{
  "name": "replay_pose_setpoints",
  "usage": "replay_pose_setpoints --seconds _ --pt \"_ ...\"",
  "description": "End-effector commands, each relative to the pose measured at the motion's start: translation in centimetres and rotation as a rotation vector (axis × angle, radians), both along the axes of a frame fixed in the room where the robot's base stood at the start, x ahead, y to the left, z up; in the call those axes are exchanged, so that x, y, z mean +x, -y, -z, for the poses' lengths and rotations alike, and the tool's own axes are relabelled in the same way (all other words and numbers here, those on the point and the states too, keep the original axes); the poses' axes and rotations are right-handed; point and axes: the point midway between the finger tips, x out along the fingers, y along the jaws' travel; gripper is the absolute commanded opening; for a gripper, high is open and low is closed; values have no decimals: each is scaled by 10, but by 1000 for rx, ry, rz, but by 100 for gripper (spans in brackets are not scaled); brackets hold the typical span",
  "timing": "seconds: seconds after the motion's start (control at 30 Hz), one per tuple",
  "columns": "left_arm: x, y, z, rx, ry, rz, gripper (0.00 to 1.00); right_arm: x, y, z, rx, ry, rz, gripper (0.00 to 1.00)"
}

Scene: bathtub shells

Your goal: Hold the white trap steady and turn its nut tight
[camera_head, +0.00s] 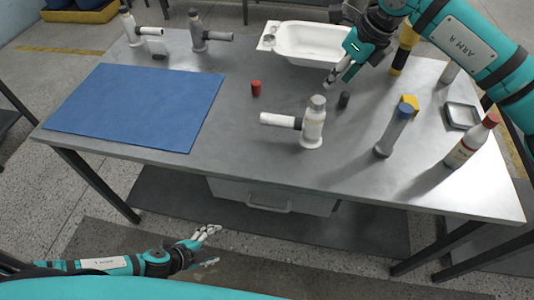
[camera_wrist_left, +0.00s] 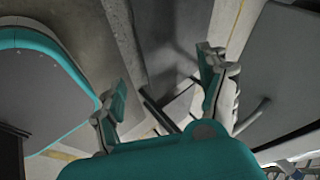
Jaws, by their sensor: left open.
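The white trap (camera_head: 312,130) stands upright on the grey table, right of centre in the head view. Its side pipe (camera_head: 278,120) points left, and a grey nut (camera_head: 318,101) sits at its top. My right gripper (camera_head: 334,81) hangs above the table just behind the trap, apart from it; whether its fingers are open or shut is unclear. My left gripper (camera_head: 217,246) is low in front of the table, open and empty, far from the trap. Its spread fingers also show in the left wrist view (camera_wrist_left: 165,82), with no trap in sight there.
A blue mat (camera_head: 135,105) covers the table's left side. Another white trap (camera_head: 134,30) and a grey one (camera_head: 198,33) stand behind it. A white tub (camera_head: 310,42), red cap (camera_head: 256,88), dark cylinder (camera_head: 344,99), blue-topped tube (camera_head: 393,132), bottle (camera_head: 470,144) and small tray (camera_head: 461,126) surround the trap.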

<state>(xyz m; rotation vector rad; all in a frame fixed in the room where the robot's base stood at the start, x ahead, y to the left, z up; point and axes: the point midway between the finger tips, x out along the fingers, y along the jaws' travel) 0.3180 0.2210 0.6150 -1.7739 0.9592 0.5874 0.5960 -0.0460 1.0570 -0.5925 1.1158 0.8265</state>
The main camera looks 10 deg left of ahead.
Motion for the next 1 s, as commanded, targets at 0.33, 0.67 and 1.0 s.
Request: replay_pose_setpoints --seconds 0.33,0.67,1.0 --pt "32 85 -83 265 502 595 76 0 0 0 0 0 0 38" --pt "70 185 -204 911 1373 1131 76 0 0 0 0 0 0 38" --pt "147 143 -277 1438 1500 971 76 0 0 0 0 0 0 38"
